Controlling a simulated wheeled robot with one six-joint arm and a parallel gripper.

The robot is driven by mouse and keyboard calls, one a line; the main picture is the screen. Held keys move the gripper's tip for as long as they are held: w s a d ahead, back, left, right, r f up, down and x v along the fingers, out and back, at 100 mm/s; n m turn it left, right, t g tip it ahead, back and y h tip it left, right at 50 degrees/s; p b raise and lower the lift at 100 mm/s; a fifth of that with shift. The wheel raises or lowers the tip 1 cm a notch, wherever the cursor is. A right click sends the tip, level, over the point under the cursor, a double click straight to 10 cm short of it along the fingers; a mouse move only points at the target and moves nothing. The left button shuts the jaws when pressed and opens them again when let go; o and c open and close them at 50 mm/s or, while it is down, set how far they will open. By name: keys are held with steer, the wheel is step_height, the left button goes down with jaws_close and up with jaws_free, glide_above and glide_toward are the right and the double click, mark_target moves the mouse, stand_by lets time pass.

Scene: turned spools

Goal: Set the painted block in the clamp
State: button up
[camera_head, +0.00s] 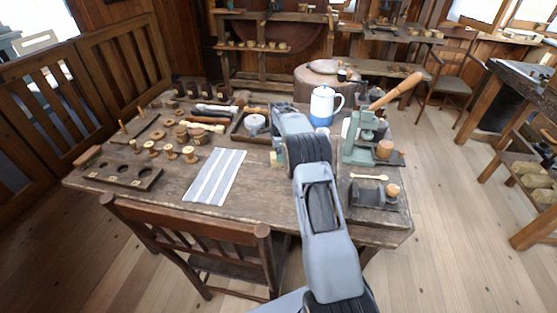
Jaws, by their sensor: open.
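My grey arm reaches up over the front right of the workbench (240,215). Its far end (289,118) is above the middle of the bench. My gripper's fingers are hidden behind my own arm links. A small pale piece (276,158) shows at the left edge of my arm; I cannot tell whether it is the painted block. A dark clamp-like fixture (370,195) stands at the bench's right front, with a round wooden piece (392,190) at its right end. A green press (362,132) with a long wooden handle stands behind it.
A white and blue jug (323,104) stands right behind my arm. A striped cloth (215,176), several turned spools (170,153) and a board with holes (122,173) are on the left. A wooden chair (190,235) stands against the bench's front edge.

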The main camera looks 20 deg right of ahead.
step_height(320, 180, down, 5)
steer(key=shift+w+r, duration=0.1)
steer(key=shift+r, duration=0.1)
steer(key=c, duration=1.1)
steer(key=shift+r, duration=0.1)
